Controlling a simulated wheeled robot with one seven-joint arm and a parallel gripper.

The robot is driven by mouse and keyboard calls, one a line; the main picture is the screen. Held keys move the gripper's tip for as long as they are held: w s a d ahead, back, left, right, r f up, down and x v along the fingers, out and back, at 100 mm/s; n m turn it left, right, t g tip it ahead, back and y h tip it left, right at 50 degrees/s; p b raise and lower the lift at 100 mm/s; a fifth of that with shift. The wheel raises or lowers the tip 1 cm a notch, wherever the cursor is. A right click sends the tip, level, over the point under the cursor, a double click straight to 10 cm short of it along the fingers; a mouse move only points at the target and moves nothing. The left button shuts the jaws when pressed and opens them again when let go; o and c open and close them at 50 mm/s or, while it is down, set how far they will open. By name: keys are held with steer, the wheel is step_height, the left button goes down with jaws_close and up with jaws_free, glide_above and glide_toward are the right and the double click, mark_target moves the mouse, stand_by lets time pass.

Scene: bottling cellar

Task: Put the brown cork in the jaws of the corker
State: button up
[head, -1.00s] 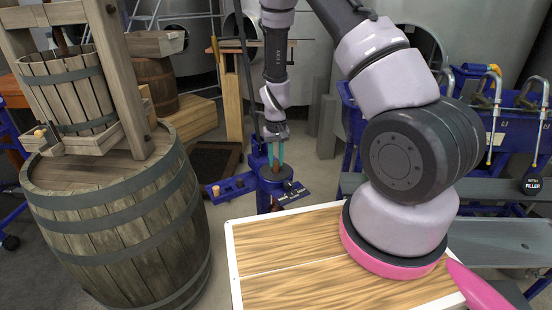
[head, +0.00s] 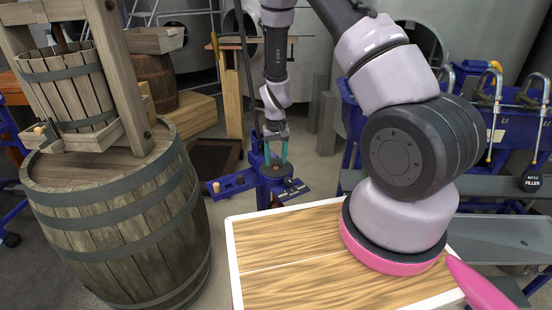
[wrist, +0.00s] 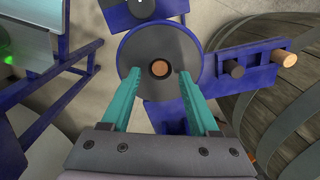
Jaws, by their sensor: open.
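The blue corker (head: 274,194) stands behind the wooden table. Its dark round top (wrist: 136,43) shows in the wrist view. The brown cork (wrist: 160,68) is in the central opening of that top, end up, where the jaws are. How deep it sits I cannot tell. My gripper (head: 276,163) is above the corker with its two teal fingers apart. In the wrist view my gripper (wrist: 158,74) has one finger on each side of the cork, with gaps between.
A blue side bar (head: 230,185) on the corker carries a light tan cork (wrist: 285,58) and a dark peg-like piece (wrist: 233,68). A large barrel (head: 120,220) with a basket press stands left. The wooden tabletop (head: 290,270) in front is bare at left.

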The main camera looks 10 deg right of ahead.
step_height(320, 180, up, 11)
stand_by(0.5)
steer(key=shift+f, duration=0.1)
steer(key=s+d+r+m+t+y, duration=0.1)
steer(key=s+r+t, duration=0.15)
steer(key=r, duration=0.85)
steer(key=s+d+r+m+t+y, duration=0.1)
steer(key=s+r, duration=0.2)
steer(key=r, duration=0.8)
steer(key=s+d+r+t, duration=0.2)
steer(key=s+r, duration=0.4)
steer(key=s, duration=0.2)
steer(key=s+d+r+m+t, duration=0.1)
steer(key=s+r, duration=0.6)
steer(key=s, duration=0.2)
steer(key=shift+d+r+m+t, duration=0.3)
steer(key=shift+d+t, duration=0.05)
steer(key=shift+d, duration=0.05)
